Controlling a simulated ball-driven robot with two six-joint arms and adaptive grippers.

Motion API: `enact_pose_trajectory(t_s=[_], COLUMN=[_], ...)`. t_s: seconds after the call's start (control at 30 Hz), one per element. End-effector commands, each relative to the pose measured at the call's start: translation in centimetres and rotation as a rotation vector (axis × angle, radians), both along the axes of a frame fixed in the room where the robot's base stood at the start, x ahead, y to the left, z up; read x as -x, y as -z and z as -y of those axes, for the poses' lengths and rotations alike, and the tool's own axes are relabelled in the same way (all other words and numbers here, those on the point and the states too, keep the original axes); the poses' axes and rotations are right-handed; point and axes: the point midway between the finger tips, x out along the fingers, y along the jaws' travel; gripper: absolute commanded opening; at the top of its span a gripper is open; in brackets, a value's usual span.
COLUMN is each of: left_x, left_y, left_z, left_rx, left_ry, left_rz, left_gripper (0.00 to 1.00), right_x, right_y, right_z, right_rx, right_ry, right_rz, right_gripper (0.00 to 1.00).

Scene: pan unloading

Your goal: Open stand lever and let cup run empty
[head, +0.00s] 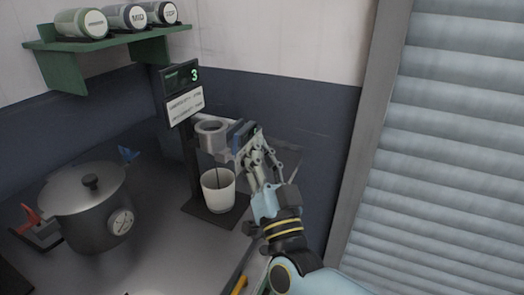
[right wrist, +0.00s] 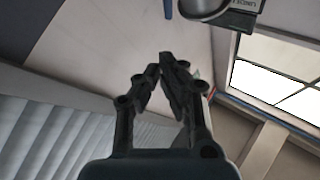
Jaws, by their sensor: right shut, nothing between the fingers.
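The stand (head: 187,150) has a dark post with a display reading a green 3. A grey cup (head: 210,130) sits in its holder; its underside shows in the right wrist view (right wrist: 205,8). The blue stand lever (head: 236,131) is beside the cup, partly behind my fingers. A white beaker (head: 218,190) stands upright below on the dark base plate; a thin dark line runs down into it. My right gripper (head: 250,140) is at the lever, shut and empty; its fingertips meet in the right wrist view (right wrist: 164,66). My left gripper is not in view.
A dark lidded pot (head: 88,205) stands on the counter at left, with red and blue handles near it. A green shelf (head: 110,42) with several jars hangs above. A ribbed shutter (head: 450,150) is at right.

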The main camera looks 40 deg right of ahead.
Motion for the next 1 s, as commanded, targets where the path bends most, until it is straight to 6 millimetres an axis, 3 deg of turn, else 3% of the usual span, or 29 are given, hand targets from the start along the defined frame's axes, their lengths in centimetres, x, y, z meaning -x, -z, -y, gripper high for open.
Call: enact_pose_trajectory(t_s=[0.23,0.53,1.0], left_x=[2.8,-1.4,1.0], left_y=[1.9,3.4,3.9], left_z=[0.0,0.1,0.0], left_rx=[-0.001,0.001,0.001], left_ry=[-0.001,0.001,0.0], left_rz=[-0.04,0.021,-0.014], left_gripper=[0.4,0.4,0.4], right_x=[2.9,6.7,7.8], right_y=[2.4,4.9,5.3], right_z=[-1.2,-2.8,-3.3], right_rx=[-0.001,0.0,0.001], right_ry=[0.0,0.001,0.0], right_rz=[-0.002,-0.002,0.001], right_gripper=[0.0,0.0,0.0])
